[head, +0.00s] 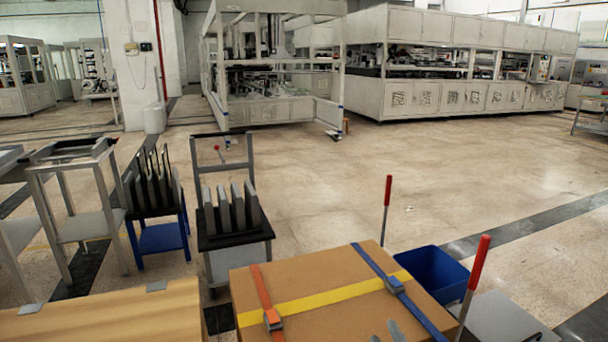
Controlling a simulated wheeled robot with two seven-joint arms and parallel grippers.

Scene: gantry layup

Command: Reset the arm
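The tips of my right gripper (386,333) show at the bottom edge as two grey fingers, over the front part of a strapped cardboard box (325,264). The fingertips stand apart with nothing visible between them. The rest of my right arm is out of the picture. My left gripper and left arm are not in view.
The box has orange, yellow and blue straps. Red-handled posts (387,205) and a blue bin (432,273) stand by it. A wooden surface (115,310) lies at the lower left, below racks with dark upright plates (148,185). Open floor (480,180) lies beyond, before white machines.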

